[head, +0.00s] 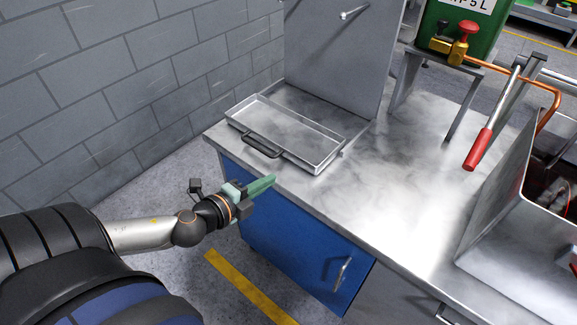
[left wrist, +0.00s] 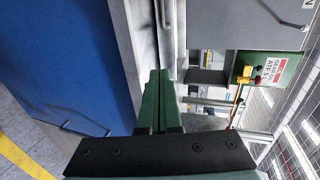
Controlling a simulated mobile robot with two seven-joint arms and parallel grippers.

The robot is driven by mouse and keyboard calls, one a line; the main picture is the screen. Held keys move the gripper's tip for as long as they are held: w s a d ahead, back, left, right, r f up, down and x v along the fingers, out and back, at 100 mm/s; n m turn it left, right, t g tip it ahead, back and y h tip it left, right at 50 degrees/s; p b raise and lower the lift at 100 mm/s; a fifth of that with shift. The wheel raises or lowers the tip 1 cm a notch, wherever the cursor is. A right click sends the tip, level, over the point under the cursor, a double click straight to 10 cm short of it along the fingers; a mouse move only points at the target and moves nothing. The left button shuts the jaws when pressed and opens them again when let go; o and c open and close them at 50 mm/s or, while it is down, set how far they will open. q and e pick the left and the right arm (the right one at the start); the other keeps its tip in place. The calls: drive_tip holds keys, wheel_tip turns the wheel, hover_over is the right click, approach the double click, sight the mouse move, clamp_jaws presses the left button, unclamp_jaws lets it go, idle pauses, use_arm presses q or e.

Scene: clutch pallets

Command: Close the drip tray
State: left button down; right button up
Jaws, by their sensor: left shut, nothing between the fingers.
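The drip tray (head: 288,128) is a shallow, empty metal tray on the left end of the steel worktop in the head view. It sticks out in front of an upright grey panel (head: 340,55). A dark handle (head: 262,147) is on its front side, facing the worktop's front edge. My left gripper (head: 273,180) has green fingers that are shut and empty. It is in front of the tray, near the worktop edge and apart from the handle. In the left wrist view the closed fingers (left wrist: 158,75) point toward the worktop edge. My right gripper is out of view.
A blue cabinet (head: 300,240) with a door handle is under the worktop. A red-handled lever (head: 480,148), a green container (head: 485,25) and a metal bin (head: 520,225) are at the right. A block wall (head: 120,90) stands at the left. The middle of the worktop is clear.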

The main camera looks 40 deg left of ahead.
sight(297, 161)
use_arm(q)
drive_tip(key=x, duration=0.5)
drive_tip(key=shift+w+d+r, duration=0.1)
drive_tip(key=shift+w+r, duration=0.05)
drive_tip(key=shift+w, duration=1.2)
drive_tip(key=shift+w+d, duration=0.1)
drive_tip(key=shift+w, duration=0.15)
drive_tip(key=shift+w, duration=0.15)
